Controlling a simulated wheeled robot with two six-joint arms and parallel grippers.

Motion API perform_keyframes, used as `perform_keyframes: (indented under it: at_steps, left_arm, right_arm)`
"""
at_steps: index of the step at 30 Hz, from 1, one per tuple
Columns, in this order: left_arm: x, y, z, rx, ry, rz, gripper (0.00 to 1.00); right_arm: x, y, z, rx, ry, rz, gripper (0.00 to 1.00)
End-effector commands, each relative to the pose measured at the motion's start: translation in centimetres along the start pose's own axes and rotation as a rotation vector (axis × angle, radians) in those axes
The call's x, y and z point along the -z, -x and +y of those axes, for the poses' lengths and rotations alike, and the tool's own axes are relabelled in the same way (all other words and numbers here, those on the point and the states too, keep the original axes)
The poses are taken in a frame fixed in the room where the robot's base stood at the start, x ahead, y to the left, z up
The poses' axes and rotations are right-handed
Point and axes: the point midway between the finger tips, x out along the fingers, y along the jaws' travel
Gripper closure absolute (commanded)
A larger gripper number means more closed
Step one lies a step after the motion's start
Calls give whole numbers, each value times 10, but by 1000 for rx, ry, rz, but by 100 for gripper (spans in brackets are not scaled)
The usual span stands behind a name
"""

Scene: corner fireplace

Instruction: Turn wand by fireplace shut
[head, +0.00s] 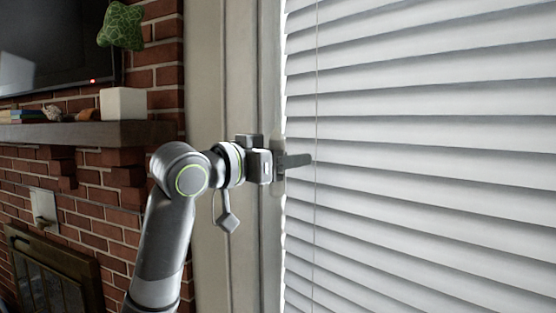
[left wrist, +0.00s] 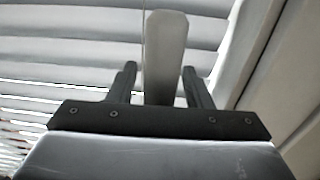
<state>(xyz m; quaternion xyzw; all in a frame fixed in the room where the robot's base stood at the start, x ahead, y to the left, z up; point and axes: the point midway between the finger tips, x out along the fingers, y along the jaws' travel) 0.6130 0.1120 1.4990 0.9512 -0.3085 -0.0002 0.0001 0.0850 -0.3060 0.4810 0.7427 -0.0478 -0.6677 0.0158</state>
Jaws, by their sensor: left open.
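A thin upright line, like a wand or cord (head: 316,90), hangs in front of the blind in the head view. It also shows faintly in the left wrist view (left wrist: 143,32). A pale, round-ended upright piece (left wrist: 166,45) shows between my left gripper's fingers in the left wrist view. I cannot tell whether it is the wand's handle or a window fitting, or whether the fingers touch it. My left gripper (head: 300,160) is open beside the window frame, its dark finger reaching over the blind's edge. Its two fingers also show in the left wrist view (left wrist: 160,82). My right gripper is out of view.
The white slatted blind (head: 430,130) fills the right side. The pale window frame (head: 212,75) stands behind my left arm. The brick fireplace wall (head: 100,225) has a mantel (head: 85,133) holding a white block (head: 123,104) and other small items, left of my arm.

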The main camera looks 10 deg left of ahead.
Motion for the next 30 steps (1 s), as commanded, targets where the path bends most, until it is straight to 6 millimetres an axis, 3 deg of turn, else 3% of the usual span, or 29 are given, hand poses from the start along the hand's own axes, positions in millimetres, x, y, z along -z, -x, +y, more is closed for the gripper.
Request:
perform_keyframes:
  at_steps: [5, 18, 30]
  left_arm:
    - [-1, 12, -1, 2, -3, 1, 55]
    - [-2, 88, -1, 5, -6, 2, 55]
    - [-2, 145, -1, 5, -4, 1, 55]
  right_arm:
    - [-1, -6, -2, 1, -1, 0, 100]
    - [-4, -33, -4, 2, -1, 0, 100]
    - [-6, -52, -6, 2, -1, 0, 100]
